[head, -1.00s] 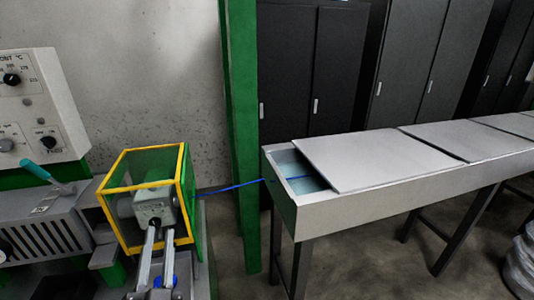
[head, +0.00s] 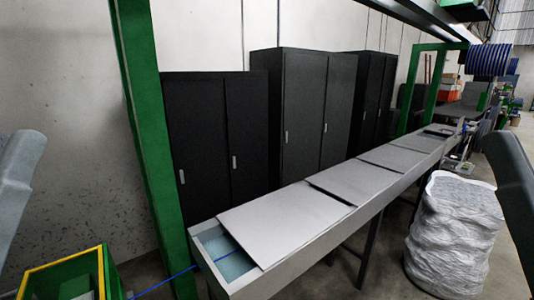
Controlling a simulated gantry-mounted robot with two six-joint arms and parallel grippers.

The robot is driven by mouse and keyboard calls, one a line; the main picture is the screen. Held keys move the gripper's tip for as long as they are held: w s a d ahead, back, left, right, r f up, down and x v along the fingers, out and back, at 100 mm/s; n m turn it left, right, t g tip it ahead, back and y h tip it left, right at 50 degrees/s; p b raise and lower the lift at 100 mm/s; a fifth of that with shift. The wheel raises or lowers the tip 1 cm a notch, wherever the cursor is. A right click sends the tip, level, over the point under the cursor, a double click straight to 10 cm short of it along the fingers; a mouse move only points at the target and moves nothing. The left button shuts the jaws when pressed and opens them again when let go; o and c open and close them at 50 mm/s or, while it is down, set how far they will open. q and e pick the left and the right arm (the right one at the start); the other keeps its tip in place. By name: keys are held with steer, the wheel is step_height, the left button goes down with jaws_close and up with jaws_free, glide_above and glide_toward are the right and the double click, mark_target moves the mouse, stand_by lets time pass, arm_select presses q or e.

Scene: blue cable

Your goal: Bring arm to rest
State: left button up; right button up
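The blue cable (head: 163,283) runs from the yellow-edged green guard box (head: 62,275) at the lower left to the near end of the long grey trough (head: 300,262). It enters the trough's open end, where a light blue surface shows. Parts of my arms show at the left and right edges of the head view. Neither of my grippers is in the picture, so I cannot see whether they hold anything.
Grey lids (head: 285,222) cover most of the trough. A wrapped white bundle (head: 455,240) stands on the floor to its right. Black cabinets (head: 303,110) line the wall behind. A green post (head: 150,130) stands at the left. A blue cable reel (head: 488,60) is far off at the right.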

step_height(320, 180, up, 20)
steer(key=r+p, duration=0.1)
steer(key=p, duration=1.6)
step_height(320, 180, down, 60)
steer(key=b, duration=6)
steer(key=shift+f, duration=0.25)
